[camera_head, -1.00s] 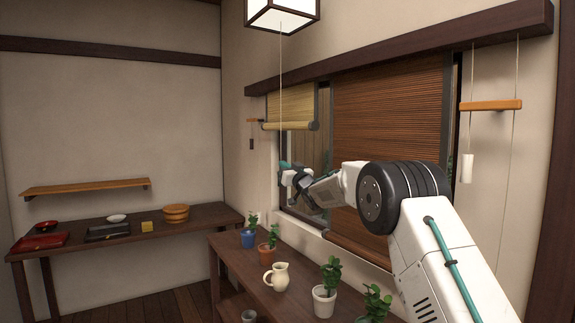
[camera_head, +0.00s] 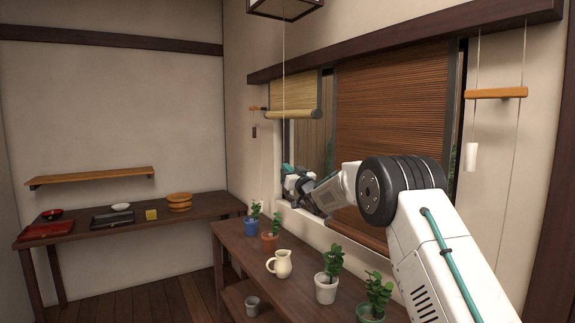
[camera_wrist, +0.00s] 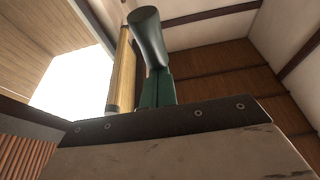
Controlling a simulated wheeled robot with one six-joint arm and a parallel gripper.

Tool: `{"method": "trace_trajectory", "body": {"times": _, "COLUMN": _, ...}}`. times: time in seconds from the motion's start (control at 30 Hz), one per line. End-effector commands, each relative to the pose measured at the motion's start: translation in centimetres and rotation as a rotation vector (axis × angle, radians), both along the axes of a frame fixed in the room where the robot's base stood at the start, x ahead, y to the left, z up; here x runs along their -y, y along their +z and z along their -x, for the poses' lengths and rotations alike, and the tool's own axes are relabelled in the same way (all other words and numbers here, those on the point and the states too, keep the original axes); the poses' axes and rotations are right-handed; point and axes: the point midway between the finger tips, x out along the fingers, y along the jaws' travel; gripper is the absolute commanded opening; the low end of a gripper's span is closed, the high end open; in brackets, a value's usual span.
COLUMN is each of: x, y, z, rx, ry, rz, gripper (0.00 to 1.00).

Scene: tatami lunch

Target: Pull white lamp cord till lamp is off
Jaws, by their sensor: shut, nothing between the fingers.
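The lamp (camera_head: 285,8) hangs at the top edge of the head view, mostly cut off. The part of it that shows has a dark frame and a dull, unlit-looking underside. Its thin white cord (camera_head: 283,70) hangs straight down past the light blind toward my gripper (camera_head: 287,168); its lower end is not clear. My gripper is in front of the window, small in the head view. In the wrist view my gripper (camera_wrist: 150,45) is shut, with its fingers together and nothing seen between them. I cannot make out the cord in the wrist view.
A light roller blind (camera_head: 295,97) and a dark slatted blind (camera_head: 388,140) cover the window. A wooden bar on cords (camera_head: 496,93) hangs at right. Several potted plants and a cream jug (camera_head: 280,265) stand on the bench below my arm. A table with dishes stands at left.

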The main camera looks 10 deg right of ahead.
Motion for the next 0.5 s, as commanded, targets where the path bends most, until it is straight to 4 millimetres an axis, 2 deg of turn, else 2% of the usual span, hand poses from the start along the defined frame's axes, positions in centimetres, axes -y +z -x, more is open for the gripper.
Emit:
{"method": "trace_trajectory", "body": {"times": 0.03, "x": 0.0, "y": -0.5, "z": -0.1, "rx": -0.009, "ry": 0.000, "rz": 0.001, "gripper": 0.00}}
{"method": "trace_trajectory", "body": {"times": 0.27, "x": 0.0, "y": -0.6, "z": -0.1, "rx": -0.012, "ry": -0.001, "rz": 0.001, "gripper": 0.00}}
{"method": "trace_trajectory", "body": {"times": 0.37, "x": -0.1, "y": -0.1, "z": -0.1, "rx": -0.012, "ry": 0.000, "rz": 0.002, "gripper": 0.00}}
{"method": "trace_trajectory", "body": {"times": 0.5, "x": -0.3, "y": 2.0, "z": 0.0, "rx": -0.006, "ry": 0.003, "rz": 0.001, "gripper": 0.00}}
